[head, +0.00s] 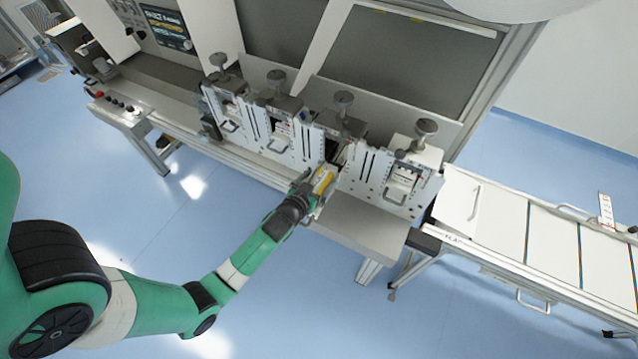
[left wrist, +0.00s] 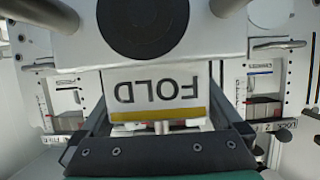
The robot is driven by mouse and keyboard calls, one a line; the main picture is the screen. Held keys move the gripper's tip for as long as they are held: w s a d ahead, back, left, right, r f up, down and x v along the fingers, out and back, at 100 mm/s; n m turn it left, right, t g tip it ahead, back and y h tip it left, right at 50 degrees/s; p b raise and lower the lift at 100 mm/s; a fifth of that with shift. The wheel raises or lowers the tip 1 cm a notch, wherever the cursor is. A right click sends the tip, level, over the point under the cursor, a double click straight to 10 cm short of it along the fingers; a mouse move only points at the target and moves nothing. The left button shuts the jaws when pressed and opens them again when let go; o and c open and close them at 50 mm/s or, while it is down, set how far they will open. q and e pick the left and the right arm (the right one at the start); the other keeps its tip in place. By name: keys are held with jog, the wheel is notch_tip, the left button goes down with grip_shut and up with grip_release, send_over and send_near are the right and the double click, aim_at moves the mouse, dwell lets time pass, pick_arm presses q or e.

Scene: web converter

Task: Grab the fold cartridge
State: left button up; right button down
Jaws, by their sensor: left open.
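The fold cartridge (left wrist: 158,92) fills the middle of the left wrist view. Its pale front face carries the word FOLD, upside down in that view, with a gold stripe along one edge. A dark round knob (left wrist: 142,22) shows beyond it. In the head view my gripper largely covers the cartridge. My right gripper is not in view.
Several knobbed stations with white slotted plates (head: 305,143) line the machine front, close beside my gripper. A grey ledge (head: 357,228) lies to its right. A white conveyor table (head: 505,215) extends right. The blue floor in front is clear.

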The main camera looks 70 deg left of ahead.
aim_at(315, 178)
pick_arm(q)
grip_shut()
dwell(0.5)
jog(key=shift+r, duration=0.1)
jog(key=shift+r, duration=0.4)
notch_tip(315, 178, up, 3)
jog(key=shift+f+p, duration=0.2)
jog(key=shift+p, duration=0.45)
jog(key=s+r, duration=0.1)
jog(key=r, duration=0.1)
jog(key=s+d+r+p, duration=0.1)
jog(key=s, duration=0.1)
jog(key=s+d+r, duration=0.1)
jog(key=r, duration=0.1)
jog(key=shift+s+r+p, duration=0.25)
jog(key=shift+r+p, duration=0.05)
jog(key=shift+r, duration=0.05)
jog(key=s+a+v, duration=0.1)
jog(key=v, duration=0.8)
jog(key=shift+s+r, duration=0.25)
jog(key=shift+s, duration=0.05)
